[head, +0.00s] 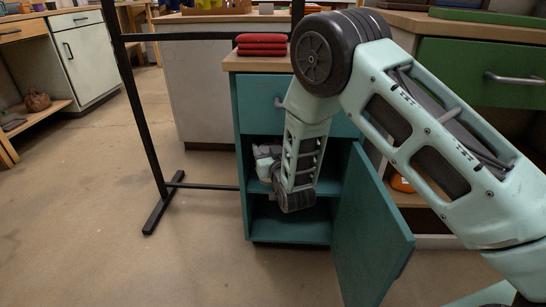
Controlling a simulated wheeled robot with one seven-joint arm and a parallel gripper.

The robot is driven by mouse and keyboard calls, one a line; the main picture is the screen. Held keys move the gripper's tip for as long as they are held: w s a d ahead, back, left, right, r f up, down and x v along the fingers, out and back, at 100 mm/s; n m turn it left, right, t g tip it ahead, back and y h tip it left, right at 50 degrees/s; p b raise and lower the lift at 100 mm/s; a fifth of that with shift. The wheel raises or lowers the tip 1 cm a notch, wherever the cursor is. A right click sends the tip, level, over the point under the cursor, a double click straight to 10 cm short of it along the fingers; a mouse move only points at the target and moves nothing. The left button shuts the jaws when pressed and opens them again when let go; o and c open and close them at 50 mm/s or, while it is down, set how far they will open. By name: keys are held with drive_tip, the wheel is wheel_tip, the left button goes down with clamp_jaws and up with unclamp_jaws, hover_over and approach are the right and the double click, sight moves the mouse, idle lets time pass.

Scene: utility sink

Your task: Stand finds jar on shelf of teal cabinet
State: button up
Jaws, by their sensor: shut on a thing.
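The teal cabinet (241,190) stands in the middle with its door (365,235) swung open to the right. Its inner shelf (323,187) shows beside my wrist. My arm bends down in front of the cabinet, and its end reaches into the upper compartment. A pale, whitish shape at my gripper (265,160) shows at the left of that compartment, just above the shelf. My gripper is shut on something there. Its fingertips and the finds jar cannot be made out clearly, and my wrist covers part of the opening. I cannot tell whether the jar touches the shelf.
Folded red cloths (262,45) lie on the cabinet top. A black metal frame (148,150) stands close on the left, its foot on the floor. A green-drawer bench (480,75) is at right, with an orange object (401,184) low down. Floor at left is clear.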

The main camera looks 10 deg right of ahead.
drive_tip(key=w+d+b, duration=0.3)
drive_tip(key=w, duration=0.7)
wheel_tip(320, 180, down, 7)
drive_tip(key=b, duration=0.5)
drive_tip(key=shift+s, duration=0.15)
drive_tip(key=o, duration=1.5)
